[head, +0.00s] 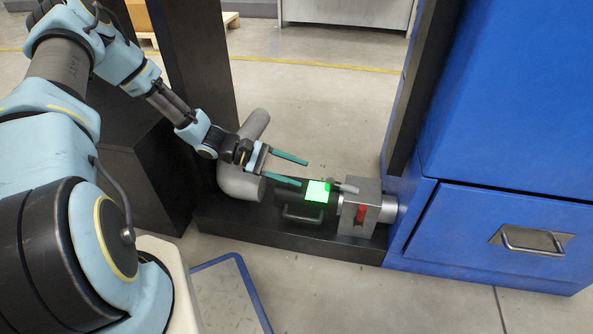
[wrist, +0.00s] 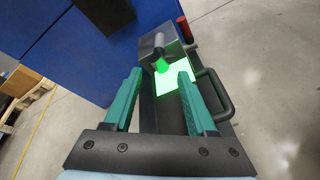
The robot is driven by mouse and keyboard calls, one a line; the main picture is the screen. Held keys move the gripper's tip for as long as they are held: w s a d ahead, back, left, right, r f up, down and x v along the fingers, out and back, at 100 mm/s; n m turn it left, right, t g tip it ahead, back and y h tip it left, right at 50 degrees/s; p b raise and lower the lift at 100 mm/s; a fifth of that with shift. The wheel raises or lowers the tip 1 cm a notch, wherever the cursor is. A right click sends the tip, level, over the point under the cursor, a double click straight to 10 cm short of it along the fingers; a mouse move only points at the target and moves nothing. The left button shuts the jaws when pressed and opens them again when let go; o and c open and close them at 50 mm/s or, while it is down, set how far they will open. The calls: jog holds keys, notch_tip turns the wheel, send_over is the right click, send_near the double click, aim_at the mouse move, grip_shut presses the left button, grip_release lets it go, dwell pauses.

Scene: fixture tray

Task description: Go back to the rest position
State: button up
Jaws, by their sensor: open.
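My gripper (head: 289,170) is open, with its two green fingers spread apart and nothing between them. In the head view it hangs over the black base, left of a grey metal block (head: 362,190) and near a bright green lit square (head: 318,191). In the wrist view the fingers (wrist: 158,85) point toward the lit square (wrist: 172,81) and the grey block (wrist: 156,45). A short round rod tinted green at its end (wrist: 163,66) shows between the fingertips. I cannot tell whether the fingers touch anything.
A red part (head: 361,214) sits on the block's front. A black handle (head: 303,217) stands beside the lit square. A blue cabinet (head: 470,235) with a drawer handle stands at right. Open floor (head: 310,110) lies behind.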

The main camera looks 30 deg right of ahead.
jog(key=w+a+r+m+t+y+p, duration=0.1)
jog(key=a+r+m+t+y+p, duration=0.35)
jog(key=a+r, duration=1)
jog(key=a+r+m+t+y+p, duration=0.1)
jog(key=a+r+t+y, duration=0.5)
jog(key=a+r, duration=0.85)
jog(key=w+p+v, duration=0.3)
jog(key=p+v, duration=1.4)
jog(key=p, duration=0.1)
jog(key=w+r+p+v, duration=0.1)
jog(key=w+p+v, duration=0.2)
jog(key=p+v, duration=1.4)
jog(key=shift+w+a+r+g+y+p, duration=0.25)
jog(key=shift+w+a+g+y+p, duration=0.15)
jog(key=shift+p, duration=0.85)
jog(key=shift+s+n, duration=0.1)
jog(key=shift+n, duration=0.15)
